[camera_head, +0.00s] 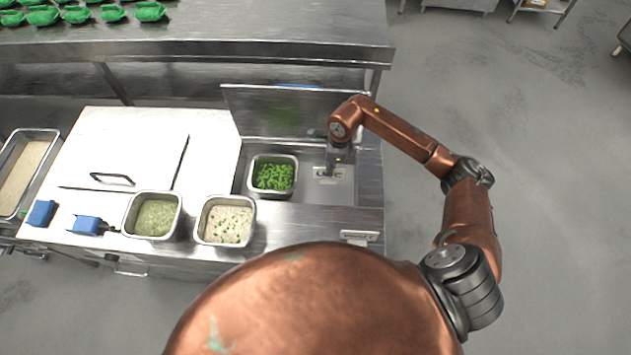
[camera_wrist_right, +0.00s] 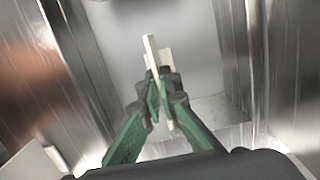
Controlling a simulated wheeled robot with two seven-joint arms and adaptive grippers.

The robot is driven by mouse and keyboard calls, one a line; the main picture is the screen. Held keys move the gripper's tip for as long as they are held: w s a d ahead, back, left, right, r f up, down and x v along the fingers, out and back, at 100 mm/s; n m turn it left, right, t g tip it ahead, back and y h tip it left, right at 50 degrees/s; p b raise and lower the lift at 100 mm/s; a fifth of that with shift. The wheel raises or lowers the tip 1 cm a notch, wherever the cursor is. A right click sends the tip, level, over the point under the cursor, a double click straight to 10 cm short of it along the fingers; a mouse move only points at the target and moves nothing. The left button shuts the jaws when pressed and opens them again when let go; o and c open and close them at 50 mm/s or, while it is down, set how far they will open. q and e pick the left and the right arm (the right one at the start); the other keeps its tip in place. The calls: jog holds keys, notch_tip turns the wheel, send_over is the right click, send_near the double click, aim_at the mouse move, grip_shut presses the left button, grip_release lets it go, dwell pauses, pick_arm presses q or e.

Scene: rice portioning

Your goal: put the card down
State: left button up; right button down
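My right gripper (camera_head: 334,163) points down into the open steel well at the right end of the counter. It is shut on a small cream card (camera_head: 329,174) with dark lettering. In the right wrist view the card (camera_wrist_right: 152,52) stands up nearly edge-on between the green fingers (camera_wrist_right: 163,88). The card is just above or on the well's floor; I cannot tell whether it touches. My left gripper is out of view.
A steel pan of chopped greens (camera_head: 253,184) sits in the well, left of the card. Another lettered card (camera_head: 360,236) is at the counter's front edge. Two pans (camera_head: 128,222) (camera_head: 201,234) stand along the front. A raised lid (camera_head: 290,110) stands behind the well.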

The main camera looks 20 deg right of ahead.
aim_at(329, 179)
jog(key=shift+f, duration=3.5)
jog(key=shift+f, duration=0.15)
jog(key=c, duration=2.2)
grip_release()
jog(key=shift+o, duration=0.2)
jog(key=r, duration=0.4)
jog(key=d+r, duration=0.1)
jog(key=r, duration=0.7)
jog(key=shift+s+d+r+b, duration=0.15)
jog(key=shift+s+b, duration=0.15)
jog(key=shift+b, duration=0.05)
